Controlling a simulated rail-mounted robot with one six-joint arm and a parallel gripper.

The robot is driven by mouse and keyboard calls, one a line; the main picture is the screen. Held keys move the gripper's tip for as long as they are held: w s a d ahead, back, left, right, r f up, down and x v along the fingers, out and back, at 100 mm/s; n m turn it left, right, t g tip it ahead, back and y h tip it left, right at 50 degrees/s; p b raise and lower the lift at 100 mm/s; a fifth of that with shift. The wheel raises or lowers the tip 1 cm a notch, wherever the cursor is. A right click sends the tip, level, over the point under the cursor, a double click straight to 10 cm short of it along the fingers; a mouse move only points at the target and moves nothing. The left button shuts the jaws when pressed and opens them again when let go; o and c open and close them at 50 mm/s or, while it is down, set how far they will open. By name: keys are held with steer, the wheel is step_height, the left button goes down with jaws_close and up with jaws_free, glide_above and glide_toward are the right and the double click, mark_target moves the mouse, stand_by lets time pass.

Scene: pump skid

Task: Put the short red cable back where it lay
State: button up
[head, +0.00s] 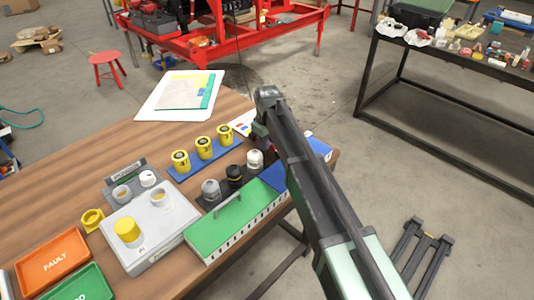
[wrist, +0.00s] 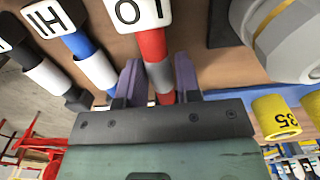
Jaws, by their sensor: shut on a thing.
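The short red cable (wrist: 152,45) shows in the wrist view as a red piece with a grey band and a white lettered tag, cut off by the top edge. My gripper (wrist: 158,85) is shut on it, with one purple finger on each side. A blue cable (wrist: 84,47) with a white tag and a black one lie to its left, apart from it. I cannot tell whether the cable touches the tabletop.
The wooden table (head: 60,190) holds yellow cylinders on a blue strip (head: 205,160), a green box with a handle (head: 235,222), a grey box (head: 155,230) and an orange tray (head: 52,260). A large grey round part (wrist: 285,40) and a yellow cylinder (wrist: 275,118) are right of my gripper.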

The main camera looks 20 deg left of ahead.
step_height(320, 180, down, 2)
steer(key=shift+f+b, duration=0.2)
steer(key=shift+b, duration=0.15)
steer(key=shift+r+p, duration=0.3)
steer(key=shift+r, duration=0.05)
steer(key=shift+f, duration=0.25)
steer(key=o, duration=1)
steer(key=shift+o, duration=0.2)
step_height(320, 180, up, 13)
steer(key=p, duration=1.2)
steer(key=shift+f, duration=0.2)
steer(key=shift+f, duration=0.1)
